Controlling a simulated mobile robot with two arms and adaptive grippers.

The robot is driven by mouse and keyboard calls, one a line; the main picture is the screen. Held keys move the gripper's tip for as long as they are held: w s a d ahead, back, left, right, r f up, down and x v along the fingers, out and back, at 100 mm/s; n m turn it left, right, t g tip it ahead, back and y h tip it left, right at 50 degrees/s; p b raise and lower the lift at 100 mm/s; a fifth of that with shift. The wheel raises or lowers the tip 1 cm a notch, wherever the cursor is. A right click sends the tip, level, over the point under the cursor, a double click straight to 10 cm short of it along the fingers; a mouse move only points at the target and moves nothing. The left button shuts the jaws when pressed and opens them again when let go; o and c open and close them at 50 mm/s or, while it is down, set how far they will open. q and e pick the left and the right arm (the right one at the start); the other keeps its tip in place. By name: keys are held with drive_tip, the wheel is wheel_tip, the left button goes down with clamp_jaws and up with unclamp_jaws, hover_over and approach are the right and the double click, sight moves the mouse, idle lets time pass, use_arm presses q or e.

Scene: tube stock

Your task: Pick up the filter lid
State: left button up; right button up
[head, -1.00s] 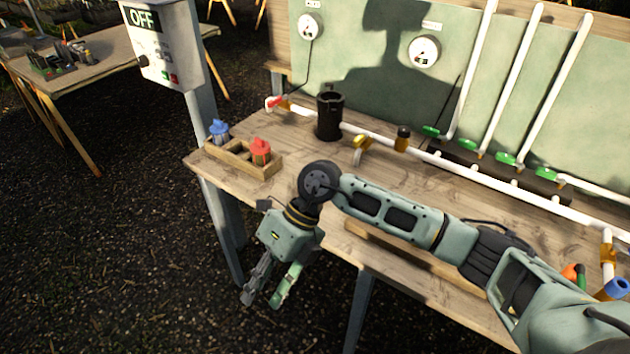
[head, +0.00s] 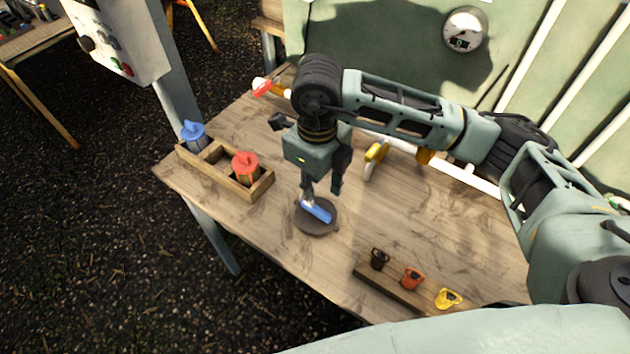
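The filter lid (head: 315,226) is a dark round disc with a blue bar across its top. It lies flat on the wooden bench in the middle of the head view. My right gripper (head: 322,194) is over the lid, pointing down. Its two fingers are apart, one close to the blue bar and one to the right and higher in the picture. I cannot tell whether a finger touches the bar. My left gripper is not in view.
A wooden box (head: 222,183) holding a blue filter (head: 194,135) and a red filter (head: 245,168) stands left of the lid. A wooden strip (head: 385,291) with black, orange and yellow tags lies at the front right. A white pipe with a yellow valve handle (head: 375,156) runs behind.

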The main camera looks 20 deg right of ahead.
sight(316, 207)
drive_tip(key=shift+w+d+f, duration=0.15)
drive_tip(key=shift+w+f, duration=0.05)
drive_tip(key=shift+w, duration=0.25)
drive_tip(key=shift+s+f, duration=0.1)
drive_tip(key=shift+f, duration=0.15)
drive_tip(key=shift+s+a+f+p, duration=0.3)
drive_tip(key=shift+s+f+p, duration=0.25)
drive_tip(key=shift+s+p, duration=0.1)
wheel_tip(316, 207, down, 2)
drive_tip(key=shift+f+p, duration=0.2)
drive_tip(key=shift+p, duration=0.6)
drive_tip(key=shift+w+f, duration=0.2)
drive_tip(key=shift+f, duration=0.4)
drive_tip(key=shift+w+f, duration=0.15)
drive_tip(key=shift+f, duration=0.7)
drive_tip(key=shift+s, duration=0.1)
drive_tip(key=c, duration=0.3)
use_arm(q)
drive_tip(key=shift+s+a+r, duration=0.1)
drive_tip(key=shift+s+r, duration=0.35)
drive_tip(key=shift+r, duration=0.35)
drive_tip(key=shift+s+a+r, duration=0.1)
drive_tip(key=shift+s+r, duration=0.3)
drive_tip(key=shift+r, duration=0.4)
use_arm(e)
clamp_jaws()
